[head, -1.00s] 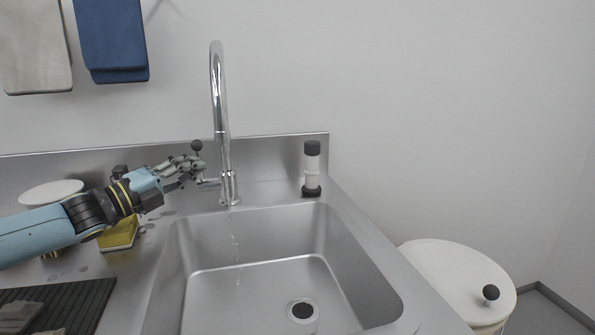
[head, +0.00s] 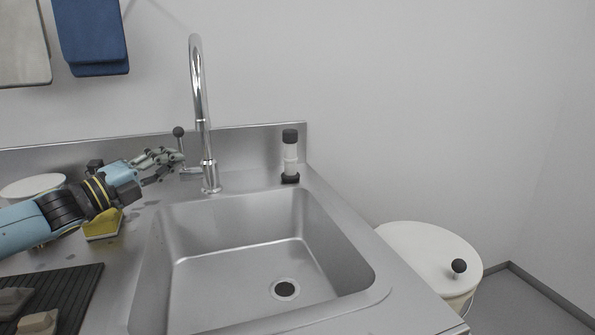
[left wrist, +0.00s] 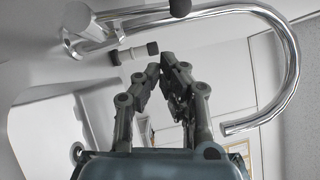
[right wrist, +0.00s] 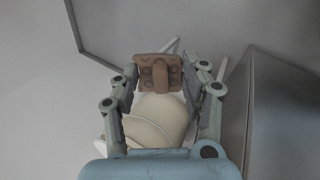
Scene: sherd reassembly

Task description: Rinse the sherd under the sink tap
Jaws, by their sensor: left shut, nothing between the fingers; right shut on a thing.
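The chrome tap (head: 201,110) stands behind the steel sink (head: 235,230), with a black-knobbed lever (head: 179,132) on its left side. No water stream shows now. My left gripper (head: 180,160) is shut and empty, its fingertips close beside the lever; contact cannot be told. In the left wrist view its fingertips (left wrist: 166,62) meet near the tap pipe (left wrist: 285,75). A brown sherd (right wrist: 158,72) with round bumps is gripped between the fingertips of my right gripper (right wrist: 160,80). The right gripper is outside the head view.
A cream lidded bin (head: 425,250) stands on the floor right of the counter. A black-and-white bottle (head: 290,157) stands behind the sink. A yellow sponge (head: 103,224) lies under my left arm. A dark ribbed mat (head: 75,292) at lower left holds pieces. The basin is empty.

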